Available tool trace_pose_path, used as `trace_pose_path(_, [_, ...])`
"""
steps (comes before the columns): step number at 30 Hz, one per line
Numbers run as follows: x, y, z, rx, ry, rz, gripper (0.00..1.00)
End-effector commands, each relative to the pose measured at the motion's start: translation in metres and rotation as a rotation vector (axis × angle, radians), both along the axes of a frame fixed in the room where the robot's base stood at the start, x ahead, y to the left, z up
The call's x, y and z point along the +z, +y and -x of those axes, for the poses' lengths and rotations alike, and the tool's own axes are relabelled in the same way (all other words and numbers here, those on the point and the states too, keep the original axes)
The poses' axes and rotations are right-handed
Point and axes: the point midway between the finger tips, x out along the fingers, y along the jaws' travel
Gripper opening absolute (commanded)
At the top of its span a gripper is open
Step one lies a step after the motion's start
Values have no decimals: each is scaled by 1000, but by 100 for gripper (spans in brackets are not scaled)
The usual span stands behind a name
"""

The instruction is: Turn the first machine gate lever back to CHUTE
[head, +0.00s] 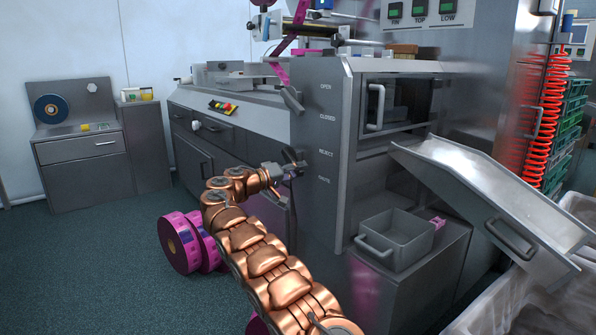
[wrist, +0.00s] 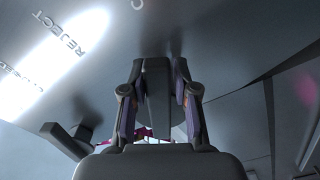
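The first machine's grey side panel (head: 326,225) carries the labels OPEN, CLOSED, REJECT (head: 326,153) and CHUTE (head: 324,181). The dark gate lever (wrist: 158,85) stands between my two fingers in the wrist view. My gripper (head: 292,168) is at the panel's left edge, beside the REJECT and CHUTE labels. Its fingers (wrist: 159,85) stand apart on either side of the lever, with a thin gap seeming to show. REJECT reads to the left of the lever in the wrist view. My gripper partly hides the lever in the head view, so its exact setting is hard to tell.
A second lever (head: 291,100) sits higher, near OPEN and CLOSED; a dark lever (wrist: 68,140) shows at left in the wrist view. Pink film rolls (head: 181,243) lie on the floor. A metal chute (head: 480,190) and an open bin (head: 397,232) are at right.

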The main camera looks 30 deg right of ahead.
Motion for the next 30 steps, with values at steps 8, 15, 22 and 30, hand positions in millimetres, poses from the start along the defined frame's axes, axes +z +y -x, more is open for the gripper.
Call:
trace_pose_path(8, [0,-1,0,-1,1,1,50])
trace_pose_path(15, [1,0,0,0,1,2,50])
trace_pose_path(22, [2,14,0,2,0,4,50])
trace_pose_path(30, [3,58,3,2,-1,4,50])
